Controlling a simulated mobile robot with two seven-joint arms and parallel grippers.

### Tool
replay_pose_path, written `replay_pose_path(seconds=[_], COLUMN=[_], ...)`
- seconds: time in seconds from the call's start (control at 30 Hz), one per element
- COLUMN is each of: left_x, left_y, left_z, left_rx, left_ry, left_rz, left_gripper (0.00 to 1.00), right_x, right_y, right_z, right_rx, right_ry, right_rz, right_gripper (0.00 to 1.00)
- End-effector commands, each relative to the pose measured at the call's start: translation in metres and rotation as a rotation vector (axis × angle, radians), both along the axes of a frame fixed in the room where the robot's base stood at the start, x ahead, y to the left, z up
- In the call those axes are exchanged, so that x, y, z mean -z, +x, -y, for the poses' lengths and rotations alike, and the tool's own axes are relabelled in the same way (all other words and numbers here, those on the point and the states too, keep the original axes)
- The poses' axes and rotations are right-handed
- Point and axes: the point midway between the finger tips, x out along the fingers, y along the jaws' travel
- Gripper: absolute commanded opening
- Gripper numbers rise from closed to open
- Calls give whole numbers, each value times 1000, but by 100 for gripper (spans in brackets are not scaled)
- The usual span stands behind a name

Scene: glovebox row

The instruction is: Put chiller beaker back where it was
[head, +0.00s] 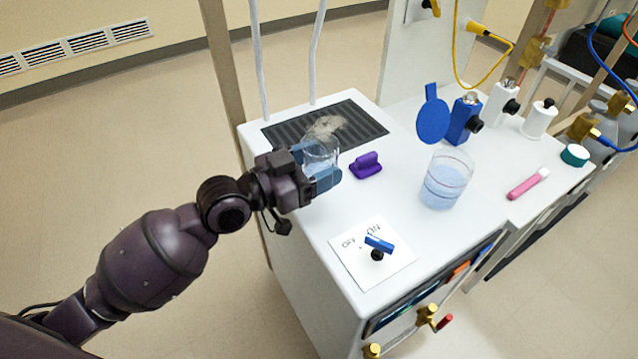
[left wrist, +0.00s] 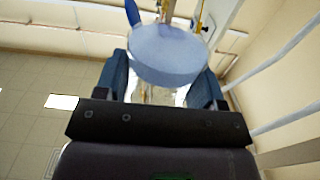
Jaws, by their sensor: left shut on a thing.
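My left gripper (head: 316,168) is shut on a clear glass beaker (head: 321,151), its blue fingers on either side of the glass. The beaker is at the near edge of a dark ribbed grate (head: 372,118) set in the white bench top. I cannot tell whether it is touching the bench. In the left wrist view, a pale blue round surface (left wrist: 165,55) shows between the fingers. A second beaker (head: 446,180), holding pale blue liquid, stands upright further right on the bench. My right gripper is not in view.
A purple block (head: 366,165) sits just right of the held beaker. A switch with a blue lever (head: 379,243) is on an ON/OFF plate (head: 365,262). A blue bottle (head: 463,122), white bottles (head: 539,119) and a pink marker (head: 524,185) are to the right. A pale stain marks the grate.

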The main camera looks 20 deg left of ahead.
Motion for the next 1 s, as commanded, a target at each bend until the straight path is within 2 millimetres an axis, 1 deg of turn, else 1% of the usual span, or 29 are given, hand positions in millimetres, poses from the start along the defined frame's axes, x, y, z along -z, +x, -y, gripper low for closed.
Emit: replay_pose_path(seconds=[0.03,0.1,0.2,0.3,0.4,0.53,0.67,0.83,0.87,1.0], left_x=[11,24,40,50,53,52,51,56,56,55], left_y=[0,0,0,0,0,0,0,0,0,0], left_z=[0,0,0,0,0,0,0,0,0,0], left_rx=[0,0,0,0,0,0,0,0,0,0], left_ry=[1,1,-1,-1,0,0,0,1,1,0], left_rz=[-8,-11,-12,-8,-4,-1,-1,-4,-4,-3], left_gripper=[36,36,36,36,36,36,36,36,64,86], right_x=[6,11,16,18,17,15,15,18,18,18], right_y=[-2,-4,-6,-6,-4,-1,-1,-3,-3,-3], right_z=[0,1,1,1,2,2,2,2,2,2], right_rx=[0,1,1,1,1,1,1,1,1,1], right_ry=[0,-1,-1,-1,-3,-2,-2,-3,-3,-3], right_rz=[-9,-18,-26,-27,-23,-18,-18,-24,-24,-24], right_gripper=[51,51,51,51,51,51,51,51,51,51])
